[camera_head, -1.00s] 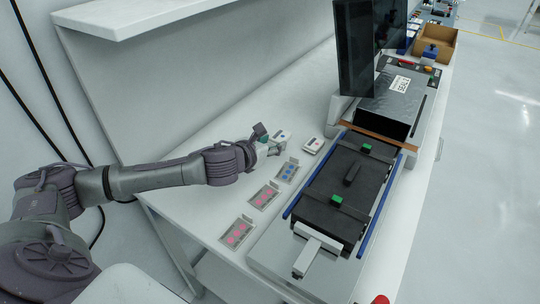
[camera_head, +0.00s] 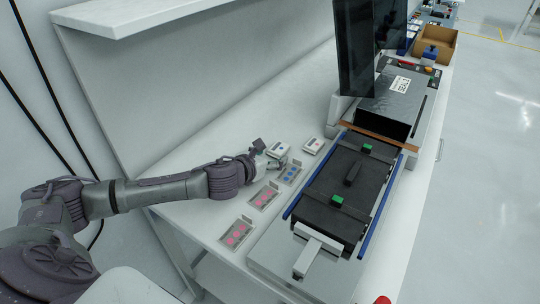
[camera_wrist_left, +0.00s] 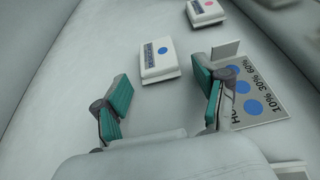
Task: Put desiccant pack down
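A white desiccant pack (camera_head: 278,149) with a blue-marked label lies flat on the white bench; it also shows in the left wrist view (camera_wrist_left: 158,60), just beyond my fingertips. My left gripper (camera_head: 277,163) is open and empty beside the pack, on its near side. In the left wrist view its two teal-padded fingers (camera_wrist_left: 160,88) are spread wide with bare bench between them. A second white pack with a red mark (camera_head: 313,145) lies farther right; it shows at the top of the left wrist view (camera_wrist_left: 206,12). My right gripper is not seen.
An indicator card with blue dots (camera_head: 290,173) stands close to my left gripper. Two pink-dot cards (camera_head: 264,197) (camera_head: 237,233) lie nearer. A black tray with green blocks (camera_head: 345,185) and a dark monitor (camera_head: 356,60) are to the right. The bench behind the pack is clear.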

